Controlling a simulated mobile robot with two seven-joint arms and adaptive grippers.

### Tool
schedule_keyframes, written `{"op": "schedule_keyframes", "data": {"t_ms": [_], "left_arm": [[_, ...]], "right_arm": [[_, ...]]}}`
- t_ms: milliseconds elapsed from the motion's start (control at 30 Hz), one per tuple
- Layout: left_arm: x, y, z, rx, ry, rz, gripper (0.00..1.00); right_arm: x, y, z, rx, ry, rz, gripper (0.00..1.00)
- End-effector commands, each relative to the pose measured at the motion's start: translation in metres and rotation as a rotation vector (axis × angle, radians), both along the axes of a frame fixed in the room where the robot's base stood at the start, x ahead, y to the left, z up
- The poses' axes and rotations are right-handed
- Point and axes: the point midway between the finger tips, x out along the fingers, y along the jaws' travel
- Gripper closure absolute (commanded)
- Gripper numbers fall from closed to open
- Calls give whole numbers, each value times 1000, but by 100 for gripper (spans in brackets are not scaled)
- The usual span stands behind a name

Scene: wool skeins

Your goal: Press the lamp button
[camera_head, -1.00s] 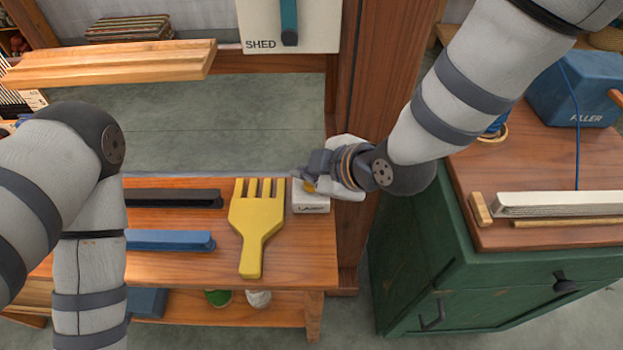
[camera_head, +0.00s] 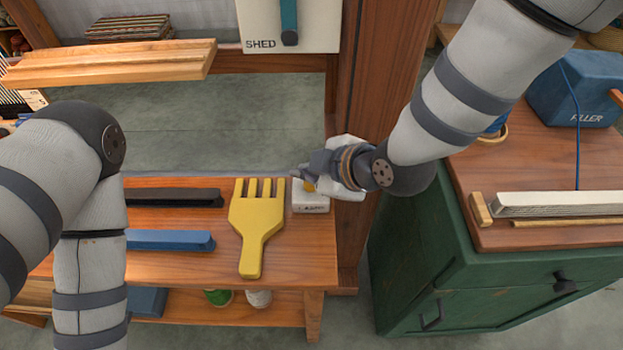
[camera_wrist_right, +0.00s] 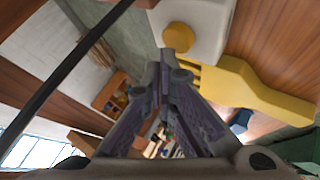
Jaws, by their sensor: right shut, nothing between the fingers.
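The lamp button is a round yellow cap (camera_wrist_right: 178,37) on a small white box (camera_head: 311,204). The box stands at the right end of the wooden bench, and the cap is partly hidden by my right gripper in the head view. My right gripper (camera_head: 300,173) is shut and empty, over the back of the box. In the right wrist view its closed fingertips (camera_wrist_right: 178,62) are right at the edge of the yellow cap. I cannot tell whether they touch it. Of my left arm, only links show at the left; its gripper is out of view.
A yellow fork-shaped comb (camera_head: 258,222) lies left of the box. A black bar (camera_head: 175,197) and a blue bar (camera_head: 170,240) lie further left. A wooden post (camera_head: 375,110) rises behind my right gripper. A green cabinet (camera_head: 425,270) stands at the right.

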Motion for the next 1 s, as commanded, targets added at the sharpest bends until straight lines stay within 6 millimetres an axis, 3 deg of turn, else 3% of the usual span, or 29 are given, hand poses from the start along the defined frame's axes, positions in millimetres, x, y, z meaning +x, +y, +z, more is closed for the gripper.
{"op": "schedule_keyframes", "data": {"t_ms": [1000], "left_arm": [[-1, 0, -1, 0, 4, 0, 60]], "right_arm": [[0, 0, -11, 0, 1, 1, 100]]}}
